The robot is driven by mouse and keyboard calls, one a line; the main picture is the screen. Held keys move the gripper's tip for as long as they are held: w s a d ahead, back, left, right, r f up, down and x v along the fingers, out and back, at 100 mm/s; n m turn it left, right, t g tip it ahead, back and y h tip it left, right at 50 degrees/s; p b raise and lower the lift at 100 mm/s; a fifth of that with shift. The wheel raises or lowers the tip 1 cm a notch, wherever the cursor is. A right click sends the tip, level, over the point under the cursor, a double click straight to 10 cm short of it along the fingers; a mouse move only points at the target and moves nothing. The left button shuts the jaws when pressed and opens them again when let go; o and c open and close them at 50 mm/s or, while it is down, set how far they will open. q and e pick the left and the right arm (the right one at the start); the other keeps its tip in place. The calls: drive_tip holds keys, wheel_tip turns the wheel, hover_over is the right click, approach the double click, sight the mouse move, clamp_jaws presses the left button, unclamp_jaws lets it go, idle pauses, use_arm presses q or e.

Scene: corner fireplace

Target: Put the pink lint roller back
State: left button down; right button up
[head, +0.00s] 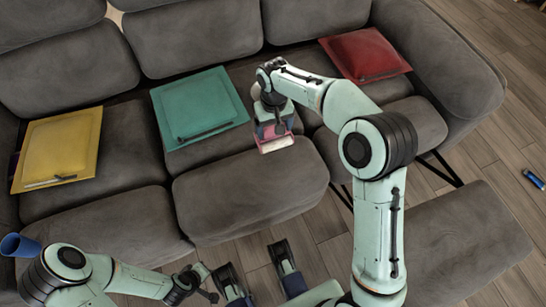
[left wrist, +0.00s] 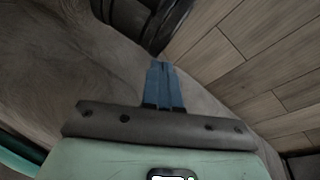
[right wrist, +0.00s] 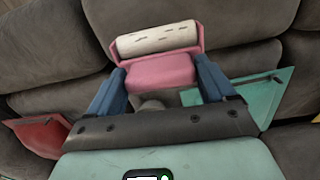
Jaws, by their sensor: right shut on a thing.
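The pink lint roller (head: 275,145) has a pink frame and a pale, speckled roll. It is held by my right gripper (head: 272,128), above the middle seat of the grey sofa. In the right wrist view the roller (right wrist: 160,70) sits between the two blue fingers, with its white roll at the far side. The fingers are shut on its pink part. My left gripper (left wrist: 163,85) shows in the left wrist view with its blue fingers together and nothing between them. In the head view the left arm is low at the left.
The grey sofa (head: 245,205) carries yellow (head: 62,145), teal (head: 190,95) and red (head: 362,52) cushions. A blue cup-like thing (head: 20,245) is at the lower left. A small blue cylinder (head: 533,179) lies on the wooden floor at right. The front of the middle seat is clear.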

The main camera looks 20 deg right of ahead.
use_arm(q)
wheel_tip(320, 180, down, 6)
drive_tip(key=s+a+b, duration=0.1)
drive_tip(key=a+b, duration=0.1)
drive_tip(key=b, duration=0.1)
drive_tip(key=shift+g+b, duration=0.3)
use_arm(e)
drive_tip(key=shift+f, duration=7.9)
use_arm(q)
drive_tip(key=shift+a, duration=0.1)
use_arm(e)
drive_tip(key=shift+f, duration=0.2)
drive_tip(key=o, duration=0.8)
use_arm(q)
drive_tip(key=shift+s+y, duration=0.15)
drive_tip(key=shift+y, duration=0.15)
use_arm(e)
drive_tip(key=shift+r, duration=0.15)
